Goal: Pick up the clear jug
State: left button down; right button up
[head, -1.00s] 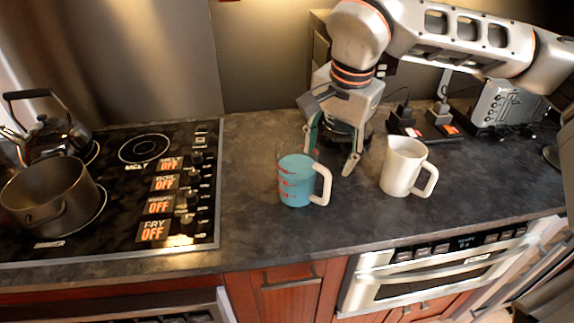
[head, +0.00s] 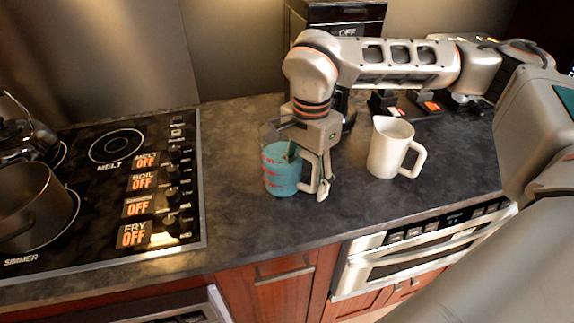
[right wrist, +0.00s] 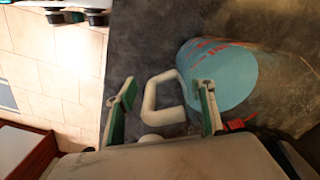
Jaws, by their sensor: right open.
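The clear jug (head: 281,178) stands upright on the dark countertop, with red markings, teal contents and a white handle. My right gripper (head: 308,172) is at the jug's handle side, pointing down. In the right wrist view, the jug (right wrist: 222,78) is at upper right, and its handle (right wrist: 151,105) lies between the open fingers of my right gripper (right wrist: 166,93). One finger overlaps the jug's rim and seems to be inside it; the other is beyond the handle. I cannot tell whether either finger touches. My left gripper is out of view.
A white mug-like pitcher (head: 388,150) stands close to the right of the gripper. The cooktop (head: 105,190) with a pot (head: 30,207) and a kettle is at left. A drawer microwave (head: 420,250) is below the counter edge. Counter in front of the jug is clear.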

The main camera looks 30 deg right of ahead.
jog(key=shift+f, duration=0.5)
grip_shut()
jog(key=shift+r, duration=0.1)
